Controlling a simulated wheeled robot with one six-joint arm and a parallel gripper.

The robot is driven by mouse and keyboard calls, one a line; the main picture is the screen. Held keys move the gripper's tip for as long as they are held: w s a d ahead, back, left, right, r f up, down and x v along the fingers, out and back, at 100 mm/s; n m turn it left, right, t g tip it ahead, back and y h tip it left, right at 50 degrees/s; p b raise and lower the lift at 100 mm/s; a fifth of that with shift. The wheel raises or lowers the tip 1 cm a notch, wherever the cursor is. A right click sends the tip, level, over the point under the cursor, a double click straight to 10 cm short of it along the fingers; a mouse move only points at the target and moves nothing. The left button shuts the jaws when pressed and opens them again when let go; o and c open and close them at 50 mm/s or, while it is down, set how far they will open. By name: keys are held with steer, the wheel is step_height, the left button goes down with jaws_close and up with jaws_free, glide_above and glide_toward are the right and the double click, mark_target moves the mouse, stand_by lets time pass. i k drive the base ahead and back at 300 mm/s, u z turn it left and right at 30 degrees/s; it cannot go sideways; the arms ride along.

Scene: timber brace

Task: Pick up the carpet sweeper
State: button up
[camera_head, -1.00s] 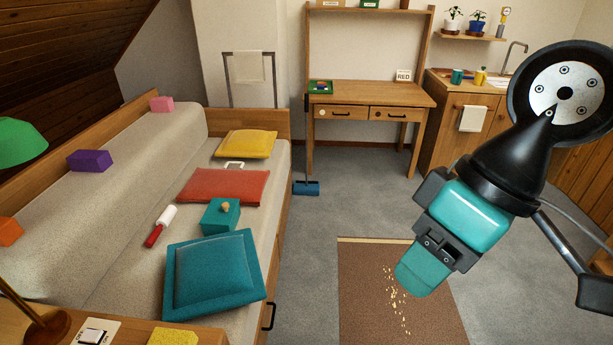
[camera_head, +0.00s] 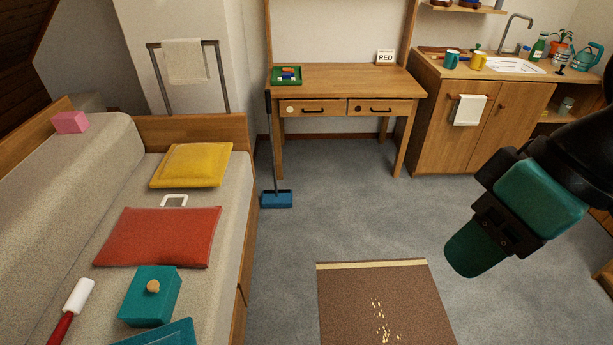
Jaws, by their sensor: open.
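The carpet sweeper has a blue head (camera_head: 277,199) on the grey floor, between the sofa's end and the desk. Its thin dark handle (camera_head: 272,140) stands upright in front of the desk's left side, with a black grip near the desktop's height. My gripper (camera_head: 474,250) is at the right of the picture, above the floor and well apart from the sweeper. Its teal finger points down and left, with nothing seen in it. The gap between the fingers is hidden from this angle.
A brown rug (camera_head: 380,300) with pale crumbs lies in the foreground. A sofa (camera_head: 225,215) with cushions stands left of the sweeper. A wooden desk (camera_head: 345,82) stands behind it, and a sink cabinet (camera_head: 460,125) stands at the right. Grey floor between rug and desk is clear.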

mark_target(276, 198)
steer(key=u, duration=0.05)
steer(key=i, duration=2)
steer(key=u, duration=0.7)
steer(key=i, duration=0.8)
steer(key=u, duration=0.2)
